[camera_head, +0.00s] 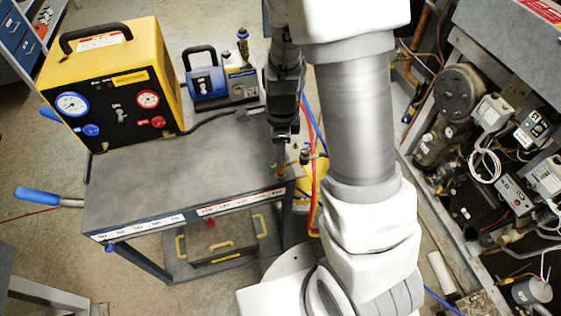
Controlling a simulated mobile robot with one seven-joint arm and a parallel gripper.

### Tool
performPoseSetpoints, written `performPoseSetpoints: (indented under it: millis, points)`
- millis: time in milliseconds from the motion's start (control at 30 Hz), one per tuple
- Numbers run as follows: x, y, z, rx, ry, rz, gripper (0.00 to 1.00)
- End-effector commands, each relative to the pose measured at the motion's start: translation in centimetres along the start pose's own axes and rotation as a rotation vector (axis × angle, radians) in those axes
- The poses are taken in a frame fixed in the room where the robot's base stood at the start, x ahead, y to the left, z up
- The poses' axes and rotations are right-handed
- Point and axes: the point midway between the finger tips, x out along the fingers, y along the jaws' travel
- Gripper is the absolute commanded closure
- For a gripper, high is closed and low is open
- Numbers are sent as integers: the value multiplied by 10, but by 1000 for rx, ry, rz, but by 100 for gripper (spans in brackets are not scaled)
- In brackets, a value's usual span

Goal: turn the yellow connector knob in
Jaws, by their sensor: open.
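My gripper (281,168) points down at the right end of the grey cart top (165,188). Its fingertips are small and dark here, and the jaws are open. A small fitting (304,156) shows just right of the fingertips, close to the red hose (312,195) and blue hose. I cannot make out a yellow connector knob for certain. A yellow object (301,205) beyond the cart's right edge is partly hidden by my arm. I cannot tell whether the fingertips touch anything.
A yellow recovery machine (110,85) with two gauges stands at the cart's back left. A toolbox (222,240) sits on the lower shelf. The compressor rack (455,95) fills the right side. The cart top's middle is clear.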

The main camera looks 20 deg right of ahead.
Motion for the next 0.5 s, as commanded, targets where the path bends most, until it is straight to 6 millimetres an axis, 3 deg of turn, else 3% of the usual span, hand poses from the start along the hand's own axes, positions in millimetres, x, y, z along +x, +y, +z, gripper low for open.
performPoseSetpoints:
  millis: [33, 100, 500]
  points:
    - [16, 0, 0, 0, 0, 0, 50]
    - [26, 0, -1, 0, 0, 0, 50]
    - [16, 0, -1, -643, -1, -1, 50]
